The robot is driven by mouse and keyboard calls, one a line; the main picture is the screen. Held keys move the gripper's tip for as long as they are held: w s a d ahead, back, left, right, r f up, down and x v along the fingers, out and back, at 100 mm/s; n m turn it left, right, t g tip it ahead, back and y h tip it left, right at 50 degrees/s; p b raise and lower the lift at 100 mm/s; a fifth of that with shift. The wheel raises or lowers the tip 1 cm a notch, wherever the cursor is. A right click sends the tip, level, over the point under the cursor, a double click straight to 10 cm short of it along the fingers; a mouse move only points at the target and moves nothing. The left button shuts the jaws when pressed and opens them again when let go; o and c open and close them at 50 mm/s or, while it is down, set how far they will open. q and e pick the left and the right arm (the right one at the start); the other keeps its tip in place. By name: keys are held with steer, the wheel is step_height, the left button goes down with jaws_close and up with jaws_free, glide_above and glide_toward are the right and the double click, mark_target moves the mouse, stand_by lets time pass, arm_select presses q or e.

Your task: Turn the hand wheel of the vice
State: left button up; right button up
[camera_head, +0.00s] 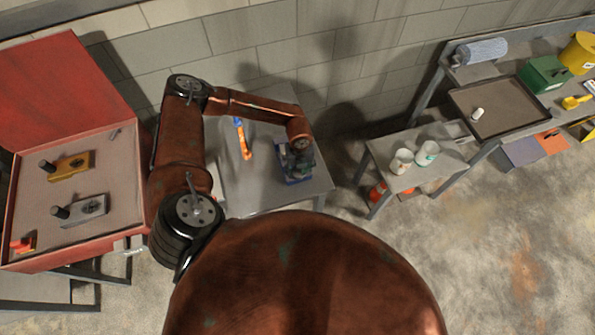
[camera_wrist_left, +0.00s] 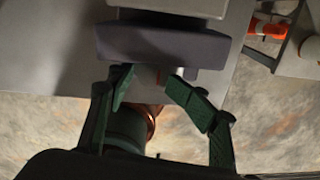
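The vice (camera_head: 296,178) stands near the right front corner of the grey table, its blue base partly showing in the head view. My left arm reaches over from the left, and my left gripper (camera_head: 298,157) is at the vice and covers much of it. In the left wrist view, a dark grey-blue block (camera_wrist_left: 160,45), seemingly part of the vice, is just ahead of the fingertips. The two green fingers of the left gripper (camera_wrist_left: 148,80) are spread with a gap between them. I cannot make out the hand wheel clearly. My right gripper is not in view.
An orange and blue tool (camera_head: 243,140) lies on the grey table (camera_head: 250,185), left of the vice. A red toolbox (camera_head: 65,170) stands at the left. A small table with two cups (camera_head: 402,160) is at the right, with floor between the tables.

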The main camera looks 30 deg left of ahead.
mark_target(299, 172)
arm_select(q)
steer(key=o, duration=0.4)
steer(key=shift+w+a, duration=0.1)
steer(key=shift+a, duration=0.15)
step_height(299, 172, up, 9)
steer(key=p, duration=0.6)
stand_by(0.7)
steer(key=shift+f, duration=0.1)
